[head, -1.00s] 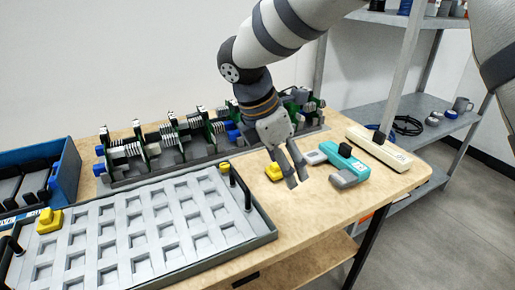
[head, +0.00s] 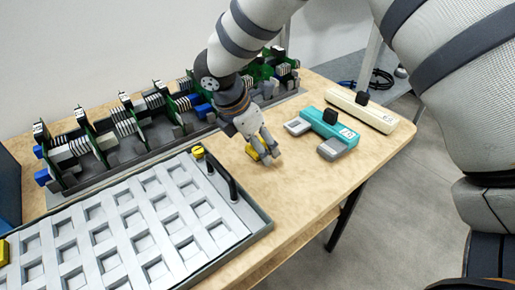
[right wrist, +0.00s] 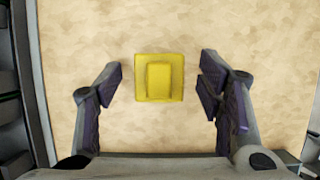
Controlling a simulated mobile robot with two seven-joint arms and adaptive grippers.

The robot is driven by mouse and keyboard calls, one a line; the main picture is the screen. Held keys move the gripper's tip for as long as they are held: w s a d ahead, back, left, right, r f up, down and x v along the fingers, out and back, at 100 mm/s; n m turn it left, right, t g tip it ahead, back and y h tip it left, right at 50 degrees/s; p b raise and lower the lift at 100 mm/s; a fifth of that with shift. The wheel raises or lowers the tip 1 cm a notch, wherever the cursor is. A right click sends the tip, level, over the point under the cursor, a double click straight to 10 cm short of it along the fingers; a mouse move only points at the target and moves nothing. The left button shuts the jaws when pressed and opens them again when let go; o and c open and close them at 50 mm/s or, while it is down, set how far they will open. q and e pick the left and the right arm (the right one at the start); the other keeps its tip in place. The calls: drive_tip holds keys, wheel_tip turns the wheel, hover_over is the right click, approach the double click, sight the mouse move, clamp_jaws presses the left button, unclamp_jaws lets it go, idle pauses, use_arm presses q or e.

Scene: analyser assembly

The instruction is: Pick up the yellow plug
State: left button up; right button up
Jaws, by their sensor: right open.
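The yellow plug (head: 253,153) lies on the wooden table, right of the grey tray. In the head view it is partly hidden by my right gripper (head: 267,157), which is low over it. In the right wrist view the plug (right wrist: 159,78) shows whole, a square base with a raised block. It sits midway between the two spread fingers of the right gripper (right wrist: 161,83), with a gap on each side. The right gripper is open and empty. My left gripper is not in view.
A teal device (head: 327,124) with grey connectors and a cream device (head: 362,109) lie right of the plug. The grey tray (head: 262,222) has a black handle and another yellow piece (head: 198,152) at its corner. A rack of green boards (head: 144,127) stands behind.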

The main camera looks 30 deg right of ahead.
sight(262, 140)
drive_tip(key=c, duration=1.4)
drive_tip(key=shift+o, duration=0.2)
drive_tip(key=shift+w+r, duration=0.1)
drive_tip(key=shift+r, duration=0.3)
drive_tip(key=r, duration=0.3)
drive_tip(key=shift+s+a+r+p, duration=0.2)
drive_tip(key=shift+s+r+p, duration=0.1)
drive_tip(key=shift+r, duration=0.05)
use_arm(q)
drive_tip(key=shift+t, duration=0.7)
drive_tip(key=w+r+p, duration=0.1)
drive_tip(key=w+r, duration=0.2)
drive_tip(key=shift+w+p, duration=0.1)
drive_tip(key=shift+p, duration=0.25)
use_arm(e)
drive_tip(key=s+a+r, duration=0.8)
drive_tip(key=s, duration=0.2)
drive_tip(key=shift+s+a+r, duration=0.15)
drive_tip(key=shift+s+r, duration=0.05)
drive_tip(key=shift+s, duration=0.05)
drive_tip(key=shift+f, duration=0.1)
